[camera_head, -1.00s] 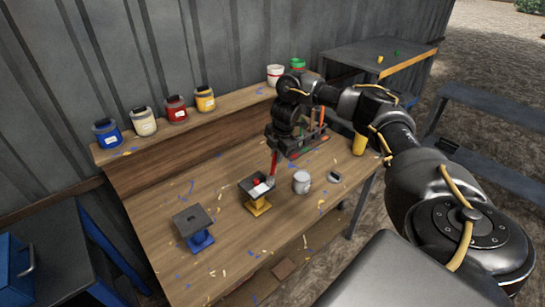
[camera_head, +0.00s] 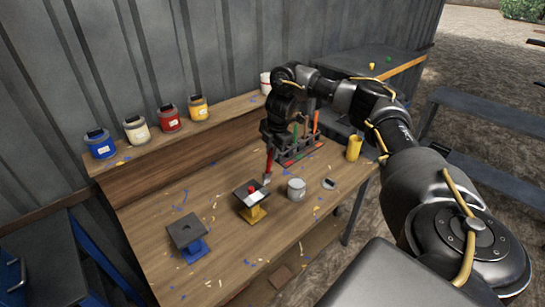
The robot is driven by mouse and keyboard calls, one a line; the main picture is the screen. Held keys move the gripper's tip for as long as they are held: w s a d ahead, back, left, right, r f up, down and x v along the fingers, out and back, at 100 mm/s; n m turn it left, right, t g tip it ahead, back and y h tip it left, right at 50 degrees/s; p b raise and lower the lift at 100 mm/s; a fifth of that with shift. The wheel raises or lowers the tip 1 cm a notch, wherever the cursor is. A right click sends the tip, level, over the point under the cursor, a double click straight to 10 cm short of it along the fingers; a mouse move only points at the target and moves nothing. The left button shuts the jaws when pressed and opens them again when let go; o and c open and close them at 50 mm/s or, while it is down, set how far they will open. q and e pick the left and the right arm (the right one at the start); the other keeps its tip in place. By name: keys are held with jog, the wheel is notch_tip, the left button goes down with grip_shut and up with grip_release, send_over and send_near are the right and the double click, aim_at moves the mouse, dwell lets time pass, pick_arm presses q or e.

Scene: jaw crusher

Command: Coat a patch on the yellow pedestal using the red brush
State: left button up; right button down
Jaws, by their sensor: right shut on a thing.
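The yellow pedestal (camera_head: 254,213) stands on the workbench with a dark square top. A small red and white patch (camera_head: 251,196) shows on that top. My right gripper (camera_head: 272,145) points down and is shut on the red brush (camera_head: 269,165). The brush hangs upright, its pale tip (camera_head: 266,178) beside the back right edge of the pedestal top. I cannot tell whether the tip touches the pedestal. My left gripper is out of view.
A blue pedestal (camera_head: 190,247) stands to the left. A grey can (camera_head: 296,189), a small round lid (camera_head: 328,184) and a yellow cup (camera_head: 353,148) are to the right. A brush rack (camera_head: 300,150) is behind. Paint jars (camera_head: 169,118) line the back shelf.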

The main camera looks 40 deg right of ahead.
jog(key=shift+r, duration=0.25)
jog(key=w, duration=0.8)
jog(key=shift+w+d+f, duration=0.15)
jog(key=shift+f, duration=0.1)
jog(key=shift+f, duration=0.1)
dwell(0.3)
jog(key=shift+f+b, duration=0.35)
jog(key=shift+f, duration=1.85)
